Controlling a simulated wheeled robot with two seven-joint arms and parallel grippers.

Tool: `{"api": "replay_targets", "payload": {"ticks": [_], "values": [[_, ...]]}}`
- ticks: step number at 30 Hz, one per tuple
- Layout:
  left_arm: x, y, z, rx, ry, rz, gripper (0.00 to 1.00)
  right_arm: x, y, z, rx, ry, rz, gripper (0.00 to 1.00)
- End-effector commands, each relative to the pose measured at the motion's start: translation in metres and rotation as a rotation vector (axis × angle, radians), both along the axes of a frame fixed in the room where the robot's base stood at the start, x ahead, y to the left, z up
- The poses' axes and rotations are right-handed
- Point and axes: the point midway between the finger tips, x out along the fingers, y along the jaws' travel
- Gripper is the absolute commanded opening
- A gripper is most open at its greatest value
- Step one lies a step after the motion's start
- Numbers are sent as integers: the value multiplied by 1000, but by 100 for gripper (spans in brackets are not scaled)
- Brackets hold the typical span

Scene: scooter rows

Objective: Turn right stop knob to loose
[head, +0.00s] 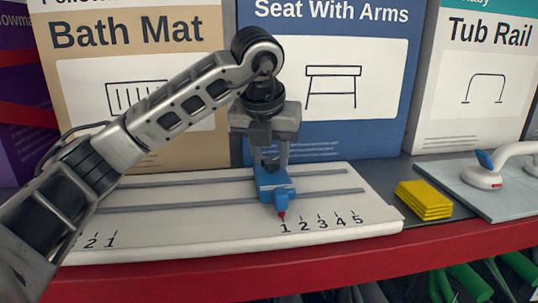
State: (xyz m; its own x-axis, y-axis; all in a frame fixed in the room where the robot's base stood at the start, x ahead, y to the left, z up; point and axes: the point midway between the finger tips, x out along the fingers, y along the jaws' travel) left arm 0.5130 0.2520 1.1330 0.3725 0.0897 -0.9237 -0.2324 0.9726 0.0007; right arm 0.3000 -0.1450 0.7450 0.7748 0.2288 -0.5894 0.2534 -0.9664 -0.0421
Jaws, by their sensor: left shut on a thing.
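A white board (330,236) with two grey rails lies on the shelf. A blue stop (273,187) sits on the rails at the right-hand number scale, its red pointer (282,216) at the 1. My left gripper (270,163) points straight down over this stop, its fingers shut on the knob on top. The knob is mostly hidden between the fingers, so its turn angle cannot be told. My left arm covers the board's left part, where a 2 and a 1 show. My right gripper is not in view.
Boxes stand behind the board: Bath Mat (130,30), Seat With Arms (330,30) and Tub Rail (485,60). A yellow stack (424,200) lies right of the board. A white handle with a blue lever (485,160) sits on a grey panel. A red shelf edge (350,253) runs in front.

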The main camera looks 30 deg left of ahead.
Motion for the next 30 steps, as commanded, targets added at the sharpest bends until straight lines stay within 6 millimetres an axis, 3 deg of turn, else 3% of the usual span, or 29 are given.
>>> {"api": "replay_targets", "payload": {"ticks": [12,28,29,30], "values": [[1,-2,1,-1,-1,174,13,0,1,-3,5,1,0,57],[1,-2,1,-2,-2,194,13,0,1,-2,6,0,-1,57],[1,-2,1,-2,-2,193,44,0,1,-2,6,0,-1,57],[1,-2,1,-2,-2,193,55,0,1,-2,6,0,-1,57]]}}
